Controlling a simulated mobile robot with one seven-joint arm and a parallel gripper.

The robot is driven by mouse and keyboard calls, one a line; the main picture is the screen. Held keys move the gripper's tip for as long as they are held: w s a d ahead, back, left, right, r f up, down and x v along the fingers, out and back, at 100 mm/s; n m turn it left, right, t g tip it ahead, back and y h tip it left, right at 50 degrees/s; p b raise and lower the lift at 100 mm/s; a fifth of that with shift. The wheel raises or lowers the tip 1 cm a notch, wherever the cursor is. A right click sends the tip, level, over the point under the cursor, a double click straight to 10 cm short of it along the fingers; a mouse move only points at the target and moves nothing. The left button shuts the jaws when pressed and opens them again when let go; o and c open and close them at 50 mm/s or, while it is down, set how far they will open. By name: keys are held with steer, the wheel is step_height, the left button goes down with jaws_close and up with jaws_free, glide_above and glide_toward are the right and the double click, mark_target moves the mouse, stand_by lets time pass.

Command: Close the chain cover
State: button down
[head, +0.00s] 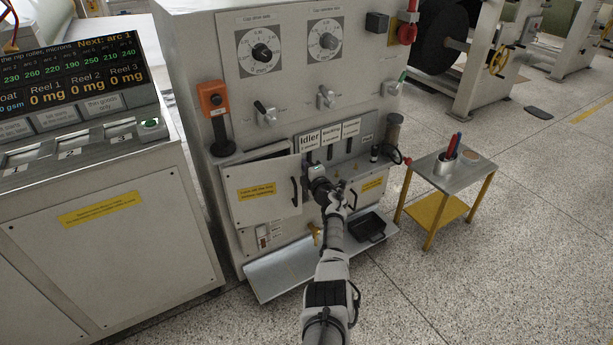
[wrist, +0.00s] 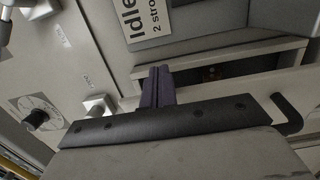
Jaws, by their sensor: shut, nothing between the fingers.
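A pale cover panel (head: 262,200) with a yellow label and a dark handle (head: 295,191) sits low on the machine front; I take it as the chain cover. It stands out from the front, with a dark gap above its top edge. My gripper (head: 309,167) is just right of this panel, below the "Idler" label (head: 309,139). In the wrist view, the dark fingers (wrist: 158,86) are together and empty, in front of a slot in the machine. A bent black rod (wrist: 290,114) shows at the right. I cannot tell whether the gripper touches the panel.
A second yellow-labelled panel (head: 373,184) is right of my arm. A metal shelf (head: 283,272) and a black tray (head: 369,226) lie below. A side table (head: 455,171) with a pen cup stands right. A console (head: 110,225) stands left. Floor is clear in front.

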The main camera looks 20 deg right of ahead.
steer(key=shift+w+a+b, duration=0.15)
steer(key=shift+w+b, duration=1)
steer(key=shift+w, duration=0.35)
stand_by(0.9)
